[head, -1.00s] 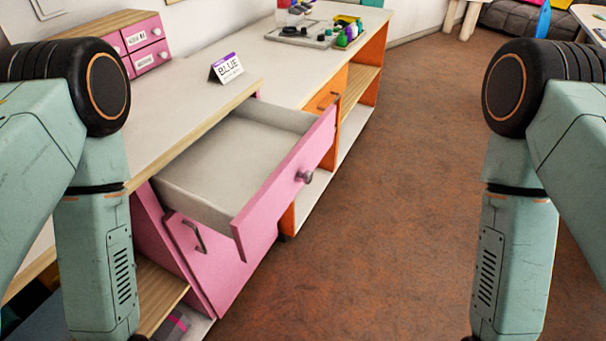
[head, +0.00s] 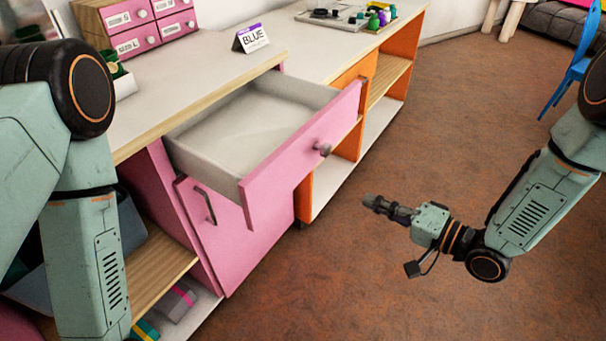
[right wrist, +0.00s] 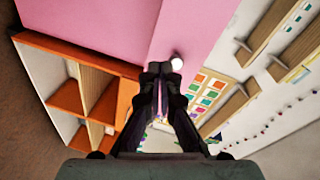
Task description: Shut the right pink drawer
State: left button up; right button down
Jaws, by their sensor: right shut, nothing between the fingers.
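The pink drawer (head: 290,155) stands pulled out from the counter, its inside pale and empty where I can see it. Its pink front carries a round grey knob (head: 323,149). My right gripper (head: 372,204) is shut and empty, in front of the drawer front and to the right of the knob, apart from it. In the right wrist view the shut fingers (right wrist: 159,72) point toward the pink front (right wrist: 205,28), with the pale knob (right wrist: 177,63) just beside their tips in the picture. My left arm comes in at the left, but its gripper is out of frame.
A pink cupboard door (head: 225,235) with a bar handle is below the drawer. Orange shelving (head: 330,180) adjoins on the right. The brown floor (head: 400,280) around my right arm is clear.

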notch_tip(320, 180, up, 3)
jog(key=s+a+m+y, duration=0.1)
jog(key=a+y, duration=0.1)
jog(key=m+b, duration=0.1)
jog(key=b, duration=0.2)
send_near(298, 163)
jog(key=x, duration=0.6)
jog(key=shift+a+f, duration=0.1)
jog(key=shift+a, duration=0.25)
jog(key=shift+w+a, duration=0.1)
jog(key=shift+w, duration=0.2)
